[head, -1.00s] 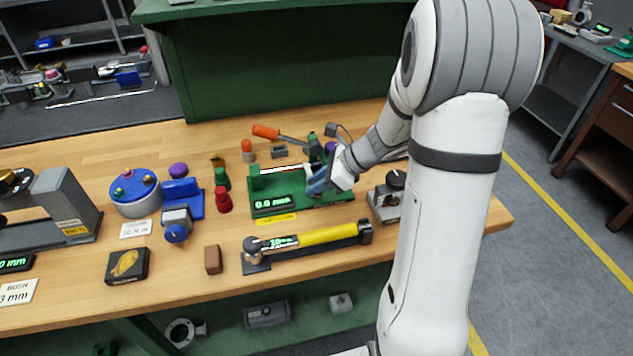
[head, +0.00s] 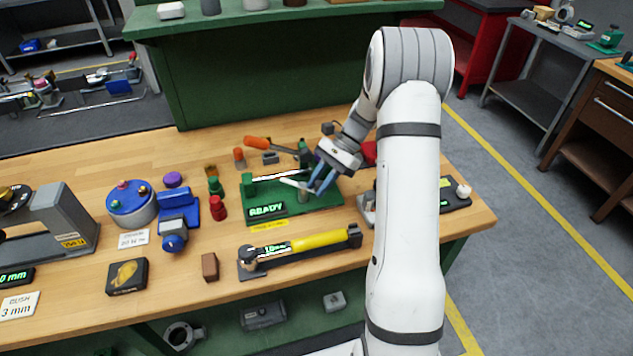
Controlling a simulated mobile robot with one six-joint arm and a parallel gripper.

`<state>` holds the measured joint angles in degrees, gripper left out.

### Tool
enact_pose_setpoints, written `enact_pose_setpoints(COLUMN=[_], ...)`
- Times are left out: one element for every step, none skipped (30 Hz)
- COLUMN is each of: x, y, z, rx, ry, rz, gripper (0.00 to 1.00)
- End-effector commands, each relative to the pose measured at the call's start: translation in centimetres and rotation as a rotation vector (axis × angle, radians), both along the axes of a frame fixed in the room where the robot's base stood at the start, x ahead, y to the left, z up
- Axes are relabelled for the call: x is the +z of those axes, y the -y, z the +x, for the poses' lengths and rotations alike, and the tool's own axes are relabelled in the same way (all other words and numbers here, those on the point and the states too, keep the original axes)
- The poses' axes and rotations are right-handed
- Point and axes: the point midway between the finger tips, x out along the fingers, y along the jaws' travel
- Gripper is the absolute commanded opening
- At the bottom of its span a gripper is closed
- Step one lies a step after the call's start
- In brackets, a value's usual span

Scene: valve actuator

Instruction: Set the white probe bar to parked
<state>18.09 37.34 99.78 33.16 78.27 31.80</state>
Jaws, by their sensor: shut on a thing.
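The green fixture (head: 331,201) stands on the wooden bench, and its small display (head: 266,209) reads READY. The white probe bar (head: 291,183) shows as a short pale piece above the fixture, slightly tilted, pointing left from my fingertips. My gripper (head: 317,188), with blue fingers, is over the right half of the fixture and shut on the white probe bar. The fingers hide the bar's right end and the exact grip.
An orange-handled tool (head: 262,143) lies behind the fixture. A yellow cylinder gauge (head: 318,240) lies in front. A blue vise-like device (head: 177,213) and a red knob piece (head: 219,207) stand left.

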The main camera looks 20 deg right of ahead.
Motion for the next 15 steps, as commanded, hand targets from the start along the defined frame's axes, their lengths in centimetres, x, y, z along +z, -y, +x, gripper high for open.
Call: enact_pose_setpoints(x=[0.1,0.2,0.1,0.1,0.1,0.1,0.1,0.1,0.1,0.1,0.1,0.1,0.1,0.1,0.1], y=[0.1,0.2,0.3,0.3,0.4,0.5,0.6,0.6,0.7,0.7,0.7,0.8,0.8,0.8,0.9], z=[0.3,0.4,0.5,0.6,0.7,0.8,0.9,1.0,1.1,1.2,1.3,1.4,1.4,1.4,1.5], rx=[0.042,0.067,0.102,0.124,0.148,0.177,0.199,0.218,0.244,0.262,0.278,0.298,0.313,0.325,0.340], ry=[0.001,0.001,0.002,0.000,0.001,0.002,0.001,0.001,0.002,0.002,0.001,0.002,0.002,0.002,0.001], rz=[-0.001,0.000,0.000,0.000,0.000,0.000,0.000,0.000,0.000,0.000,0.000,0.000,0.000,0.000,0.000], gripper=[0.02,0.02,0.02,0.02,0.02,0.02,0.02,0.02,0.02,0.02,0.02,0.02,0.02,0.02,0.02])
